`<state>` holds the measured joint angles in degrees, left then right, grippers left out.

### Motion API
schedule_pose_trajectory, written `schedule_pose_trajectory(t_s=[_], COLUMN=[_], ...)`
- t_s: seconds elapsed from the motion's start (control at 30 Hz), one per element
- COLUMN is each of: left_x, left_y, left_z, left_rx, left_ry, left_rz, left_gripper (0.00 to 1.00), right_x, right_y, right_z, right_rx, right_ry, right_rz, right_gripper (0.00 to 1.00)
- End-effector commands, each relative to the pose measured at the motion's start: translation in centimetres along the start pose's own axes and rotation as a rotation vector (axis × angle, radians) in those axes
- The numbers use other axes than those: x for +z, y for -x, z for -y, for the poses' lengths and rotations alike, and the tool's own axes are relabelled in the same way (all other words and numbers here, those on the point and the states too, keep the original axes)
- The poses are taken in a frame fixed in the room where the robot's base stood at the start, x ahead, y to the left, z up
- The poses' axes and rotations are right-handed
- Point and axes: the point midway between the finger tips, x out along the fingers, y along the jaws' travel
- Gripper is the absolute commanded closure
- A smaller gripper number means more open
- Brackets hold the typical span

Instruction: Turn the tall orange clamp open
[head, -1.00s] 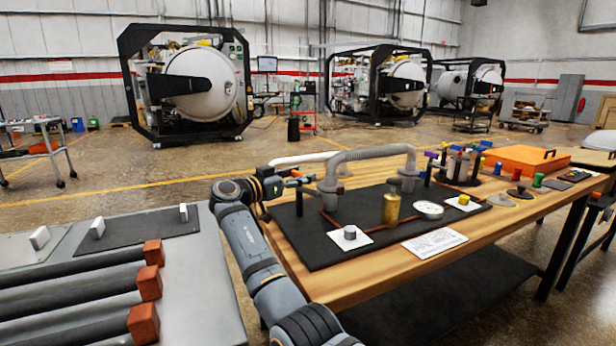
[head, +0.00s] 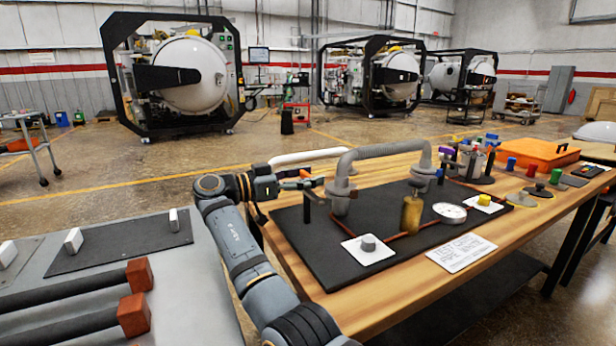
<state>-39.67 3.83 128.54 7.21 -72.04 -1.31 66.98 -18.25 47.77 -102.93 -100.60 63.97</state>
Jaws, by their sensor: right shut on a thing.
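The tall orange clamp (head: 305,173) shows as a small orange part on top of a dark post at the left end of the black board (head: 330,262). My right gripper (head: 308,182) reaches it from the left, just above the board's back left edge. Its fingers are shut on the clamp and cover much of it, so I cannot tell how far the clamp is turned. My left gripper is not in view.
A grey hose (head: 385,148) arches just right of the clamp. A brass cylinder (head: 411,214) and a round gauge (head: 449,212) stand on the board. Several coloured handles and an orange case (head: 530,152) are farther right. A grey bench (head: 190,262) with dark bars is at left.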

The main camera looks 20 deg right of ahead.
Motion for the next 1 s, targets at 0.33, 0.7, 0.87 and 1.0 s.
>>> schedule_pose_trajectory(t_s=[0.33,0.7,0.87,1.0], left_x=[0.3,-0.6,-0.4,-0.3], left_y=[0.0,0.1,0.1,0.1], left_z=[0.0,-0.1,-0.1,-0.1], left_rx=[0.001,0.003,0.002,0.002], left_ry=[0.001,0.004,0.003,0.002], left_rz=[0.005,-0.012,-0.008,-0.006], left_gripper=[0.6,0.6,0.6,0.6], right_x=[-0.1,-0.4,-3.4,-6.5], right_y=[-0.1,0.0,-0.1,-0.1], right_z=[0.0,0.0,0.0,0.0], right_rx=[0.001,0.001,0.001,0.001], right_ry=[0.0,-0.001,-0.005,-0.004], right_rz=[-0.001,-0.001,-0.001,-0.001], right_gripper=[0.22,0.21,0.21,0.21])
